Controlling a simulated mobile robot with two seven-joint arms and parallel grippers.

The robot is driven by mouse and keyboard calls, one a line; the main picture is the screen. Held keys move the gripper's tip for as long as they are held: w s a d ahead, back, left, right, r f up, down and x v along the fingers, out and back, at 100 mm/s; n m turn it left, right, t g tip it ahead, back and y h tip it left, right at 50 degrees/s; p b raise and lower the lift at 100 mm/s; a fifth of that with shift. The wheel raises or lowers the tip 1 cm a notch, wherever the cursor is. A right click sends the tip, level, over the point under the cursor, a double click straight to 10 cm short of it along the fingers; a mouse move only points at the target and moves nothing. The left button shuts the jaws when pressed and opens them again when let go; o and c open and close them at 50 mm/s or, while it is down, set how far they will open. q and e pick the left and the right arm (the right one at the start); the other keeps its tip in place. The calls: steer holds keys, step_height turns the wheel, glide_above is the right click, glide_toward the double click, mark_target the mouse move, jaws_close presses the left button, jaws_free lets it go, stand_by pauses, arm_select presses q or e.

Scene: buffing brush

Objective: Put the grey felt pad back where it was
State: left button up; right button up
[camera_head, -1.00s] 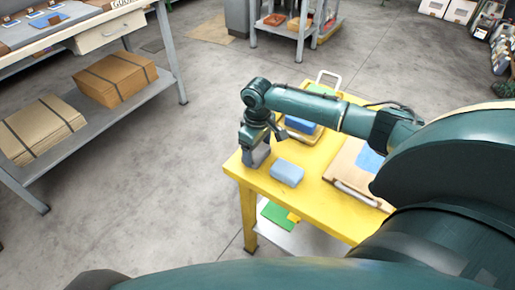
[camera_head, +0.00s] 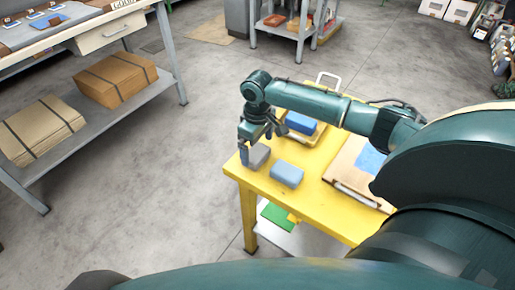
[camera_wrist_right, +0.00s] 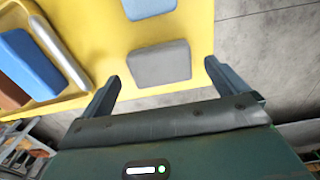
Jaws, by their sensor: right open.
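The grey felt pad (camera_head: 258,156) lies on the yellow table (camera_head: 258,183) near its left corner. In the right wrist view the grey pad (camera_wrist_right: 160,64) lies flat on the yellow surface, just beyond my fingertips. My right gripper (camera_head: 256,150) is above and beside the pad in the head view. Its fingers are spread wide with nothing between them, as the right wrist view (camera_wrist_right: 160,72) shows. My left gripper is not in view.
A light blue block (camera_head: 287,174) sits right of the grey pad. A tray holding a darker blue block (camera_head: 301,123) is behind, and a brown board with a blue sheet (camera_head: 371,159) lies to the right. A workbench (camera_head: 100,22) stands at far left, with open floor between.

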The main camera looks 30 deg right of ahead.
mark_target(257, 153)
step_height(257, 153, up, 10)
steer(key=s+a+f+n+t+y, duration=0.1)
steer(key=s+a+f+t+y, duration=0.15)
steer(key=a+f, duration=0.5)
steer(key=s+a+f+n+t+y, duration=0.15)
steer(key=s+a+f, duration=0.3)
steer(key=a, duration=0.55)
steer(key=s+r+m+t, duration=0.1)
steer(key=s+m+t, duration=0.3)
steer(key=s+t, duration=0.3)
steer(key=s+p, duration=0.1)
steer(key=s, duration=0.3)
steer(key=shift+s+a+t, duration=0.15)
steer(key=shift+a+t, duration=0.1)
steer(key=shift+t, duration=0.05)
steer(key=shift+m, duration=0.25)
